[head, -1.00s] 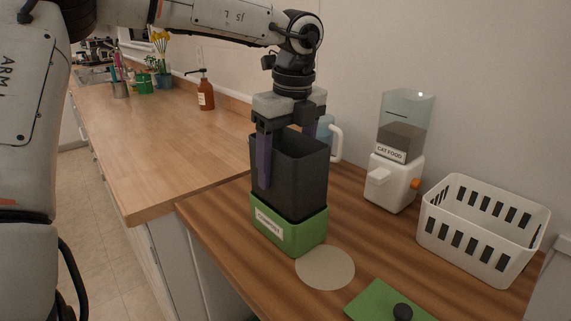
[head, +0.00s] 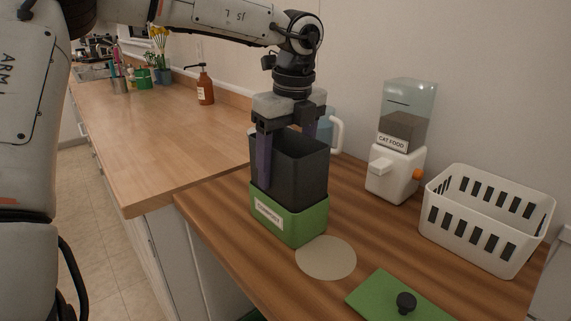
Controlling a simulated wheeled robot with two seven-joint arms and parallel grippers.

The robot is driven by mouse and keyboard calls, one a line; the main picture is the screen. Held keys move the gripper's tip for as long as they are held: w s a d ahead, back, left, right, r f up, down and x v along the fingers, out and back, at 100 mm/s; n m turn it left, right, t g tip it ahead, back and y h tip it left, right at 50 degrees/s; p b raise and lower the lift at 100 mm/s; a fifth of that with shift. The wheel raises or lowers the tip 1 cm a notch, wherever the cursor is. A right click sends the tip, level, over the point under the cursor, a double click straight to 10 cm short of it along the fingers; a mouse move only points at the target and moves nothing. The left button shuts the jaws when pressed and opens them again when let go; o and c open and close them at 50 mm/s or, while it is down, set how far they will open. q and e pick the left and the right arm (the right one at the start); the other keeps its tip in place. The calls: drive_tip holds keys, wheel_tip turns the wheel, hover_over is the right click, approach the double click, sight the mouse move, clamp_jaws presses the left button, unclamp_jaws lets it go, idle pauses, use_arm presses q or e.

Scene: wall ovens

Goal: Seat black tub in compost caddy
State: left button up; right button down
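The black tub (head: 303,178) stands upright with its lower part inside the green compost caddy (head: 302,229), which has a white label on its front. Much of the tub's height still shows above the caddy rim. My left gripper (head: 294,156) is over the tub, pointing down. One purple finger lies against the tub's near left face and the other is at its far side, partly hidden. It appears shut on the tub across its width. The tub's bottom is hidden inside the caddy. My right gripper is not in view.
A green lid with a black knob (head: 405,303) and a pale round mat (head: 326,258) lie in front. A cat food dispenser (head: 396,165) and a white basket (head: 481,226) stand right. A blue jug with a white handle (head: 337,134) is close behind the gripper.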

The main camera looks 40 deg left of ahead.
use_arm(q)
drive_tip(key=shift+f+b, duration=0.7)
drive_tip(key=shift+f, duration=0.1)
drive_tip(key=o, duration=1.4)
drive_tip(key=shift+r, duration=0.1)
drive_tip(key=r, duration=0.3)
drive_tip(key=d+r, duration=0.1)
drive_tip(key=r, duration=0.2)
drive_tip(key=r+p, duration=0.1)
drive_tip(key=r, duration=0.3)
drive_tip(key=shift+d+r, duration=0.1)
drive_tip(key=shift+d, duration=0.05)
drive_tip(key=shift+s, duration=0.1)
